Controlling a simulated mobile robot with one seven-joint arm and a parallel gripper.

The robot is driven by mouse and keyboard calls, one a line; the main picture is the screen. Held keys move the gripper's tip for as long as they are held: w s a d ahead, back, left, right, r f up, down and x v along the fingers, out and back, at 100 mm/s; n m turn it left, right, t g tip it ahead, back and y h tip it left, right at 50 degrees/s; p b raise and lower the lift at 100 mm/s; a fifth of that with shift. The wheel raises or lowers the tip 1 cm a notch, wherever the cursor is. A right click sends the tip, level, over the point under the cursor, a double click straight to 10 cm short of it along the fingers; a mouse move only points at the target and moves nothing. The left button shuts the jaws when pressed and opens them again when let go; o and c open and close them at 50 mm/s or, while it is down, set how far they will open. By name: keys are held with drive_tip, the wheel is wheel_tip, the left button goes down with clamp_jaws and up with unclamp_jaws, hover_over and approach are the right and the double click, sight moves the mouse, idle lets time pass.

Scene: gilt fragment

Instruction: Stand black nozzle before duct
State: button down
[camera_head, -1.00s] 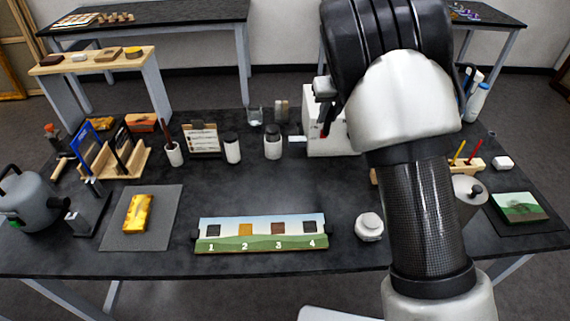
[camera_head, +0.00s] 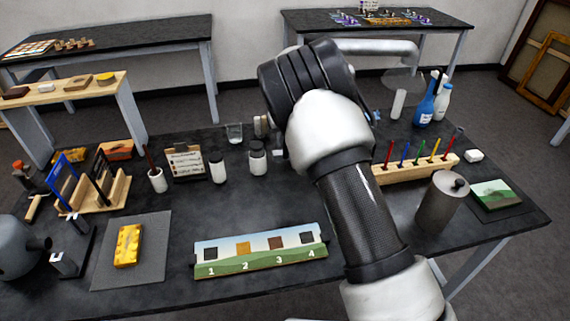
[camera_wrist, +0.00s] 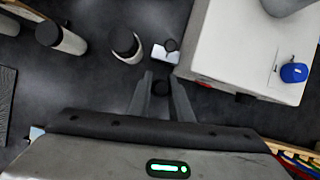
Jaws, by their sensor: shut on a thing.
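In the wrist view my gripper (camera_wrist: 160,79) has its two fingers closed on a small dark round thing, which looks like the black nozzle (camera_wrist: 160,88). It is held above the dark tabletop. A large white box (camera_wrist: 240,45) stands just to the right, with a blue knob on it. A short white piece with a dark round end (camera_wrist: 166,51) lies beyond the fingertips, by the box's left side; it may be the duct, but I cannot tell. In the head view my arm hides the gripper, the nozzle and most of the box.
White jars with black lids (camera_head: 257,158) stand left of my arm, also in the wrist view (camera_wrist: 127,45). A numbered painted strip (camera_head: 261,250) lies at the front. A rack of coloured tools (camera_head: 415,168) and a grey canister (camera_head: 441,202) stand to the right. The middle of the table (camera_head: 225,205) is clear.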

sight(287, 157)
wheel_tip(287, 157, down, 9)
drive_tip(key=shift+f, duration=0.1)
idle(0.3)
drive_tip(key=shift+f, duration=0.15)
drive_tip(key=c, duration=1.6)
unclamp_jaws()
drive_tip(key=shift+s+r, duration=0.1)
drive_tip(key=shift+r, duration=0.4)
drive_tip(key=v, duration=1.1)
drive_tip(key=shift+s+r, duration=0.2)
